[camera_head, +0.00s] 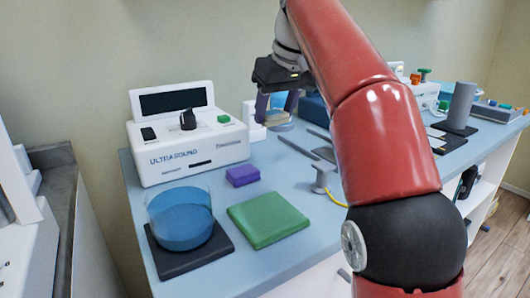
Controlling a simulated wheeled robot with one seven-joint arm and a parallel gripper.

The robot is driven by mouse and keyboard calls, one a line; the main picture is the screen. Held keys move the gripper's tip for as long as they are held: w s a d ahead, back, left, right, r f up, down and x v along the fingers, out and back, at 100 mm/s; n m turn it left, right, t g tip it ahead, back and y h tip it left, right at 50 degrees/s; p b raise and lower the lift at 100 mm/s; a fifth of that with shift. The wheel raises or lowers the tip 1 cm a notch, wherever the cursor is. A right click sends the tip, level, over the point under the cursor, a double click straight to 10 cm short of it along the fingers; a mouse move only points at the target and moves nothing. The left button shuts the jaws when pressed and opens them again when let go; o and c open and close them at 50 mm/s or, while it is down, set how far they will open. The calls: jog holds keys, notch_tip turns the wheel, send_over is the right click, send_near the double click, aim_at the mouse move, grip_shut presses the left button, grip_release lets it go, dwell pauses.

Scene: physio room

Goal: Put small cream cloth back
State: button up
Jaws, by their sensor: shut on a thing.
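My gripper (277,104) points down over the back of the blue-topped table, to the right of the ultrasound unit. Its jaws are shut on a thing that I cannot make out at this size. A light blue patch shows between the fingers, and I cannot tell whether it is held or stands behind them. I cannot pick out a small cream cloth anywhere. A folded green cloth (267,219) lies flat at the front of the table. A small purple block or folded cloth (242,175) lies behind it.
The white ultrasound unit (188,140) stands at the back left. A clear tub of blue content (180,222) sits on a dark mat (190,262). A grey cylinder (461,104) stands at the right. My red arm hides the table's middle. Bare tabletop (285,180) shows behind the green cloth.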

aim_at(271, 163)
jog(key=shift+w+a, duration=0.1)
jog(key=shift+w, duration=0.1)
jog(key=shift+s+r, duration=0.1)
jog(key=shift+f, duration=0.2)
jog(key=shift+f+b, duration=0.6)
jog(key=shift+f, duration=4.05)
jog(key=shift+f, duration=0.2)
jog(key=o, duration=1)
jog(key=shift+f+b, duration=0.1)
jog(key=shift+b, duration=0.25)
